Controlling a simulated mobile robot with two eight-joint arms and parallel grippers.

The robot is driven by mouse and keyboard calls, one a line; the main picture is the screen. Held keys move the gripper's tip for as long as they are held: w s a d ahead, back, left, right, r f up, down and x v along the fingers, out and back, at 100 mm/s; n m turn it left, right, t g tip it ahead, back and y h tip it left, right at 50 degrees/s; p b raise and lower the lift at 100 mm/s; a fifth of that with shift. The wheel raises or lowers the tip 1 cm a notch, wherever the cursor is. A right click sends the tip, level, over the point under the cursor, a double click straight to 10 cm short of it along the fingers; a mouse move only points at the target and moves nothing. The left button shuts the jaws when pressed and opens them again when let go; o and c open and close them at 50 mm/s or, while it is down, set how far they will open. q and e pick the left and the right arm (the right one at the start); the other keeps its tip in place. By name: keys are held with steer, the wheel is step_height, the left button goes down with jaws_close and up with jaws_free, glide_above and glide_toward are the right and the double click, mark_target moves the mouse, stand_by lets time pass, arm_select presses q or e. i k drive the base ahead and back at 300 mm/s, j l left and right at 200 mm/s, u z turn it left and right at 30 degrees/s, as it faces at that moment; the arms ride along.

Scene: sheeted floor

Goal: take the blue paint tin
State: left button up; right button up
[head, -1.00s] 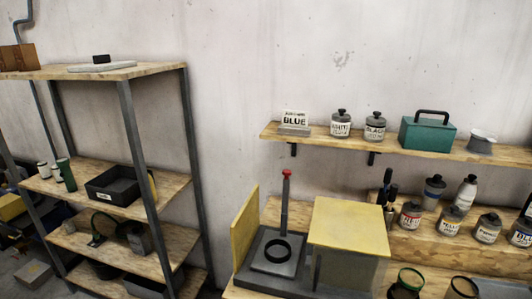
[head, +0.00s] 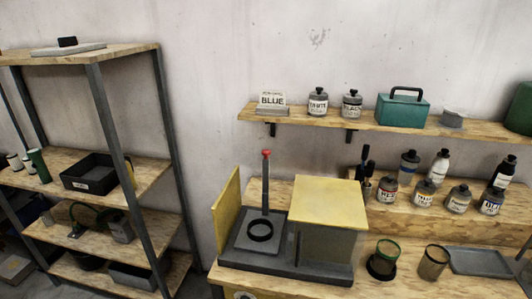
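The blue paint tin (head: 491,203) is a small grey tin with a dark lid, its label seeming to read BLUE. It stands upright at the right end of a row of similar tins on the stepped wooden shelf of the bench. Beside it on the left is another tin (head: 458,200) whose label is too small to read. Farther left are a yellow-labelled tin (head: 423,194) and a red-labelled tin (head: 387,190). A sign reading BLUE (head: 272,101) stands on the wall shelf. Neither of my grippers is in view.
Bottles (head: 439,167) stand behind the tins. A grey press-like stand with a yellow-topped box (head: 328,203) occupies the bench's left. A grey tray (head: 480,262) and two round holders (head: 384,261) lie in front. A teal toolbox (head: 403,108) sits on the wall shelf (head: 330,125).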

mark_target(488, 205)
steer(key=z, duration=1.8)
steer(key=u, duration=0.45)
steer(key=l+u, duration=0.15)
steer(key=u, duration=0.25)
steer(key=i+l+u, duration=0.1)
steer(key=u, duration=0.35)
steer(key=l+u, duration=0.4)
steer(key=k+l+u, duration=0.1)
steer(key=l+u, duration=0.3)
steer(key=l, duration=0.6)
steer(key=k+l+u, duration=0.15)
steer(key=l, duration=0.2)
steer(key=k+l, duration=0.1)
steer(key=l, duration=0.3)
steer(key=i+u, duration=0.05)
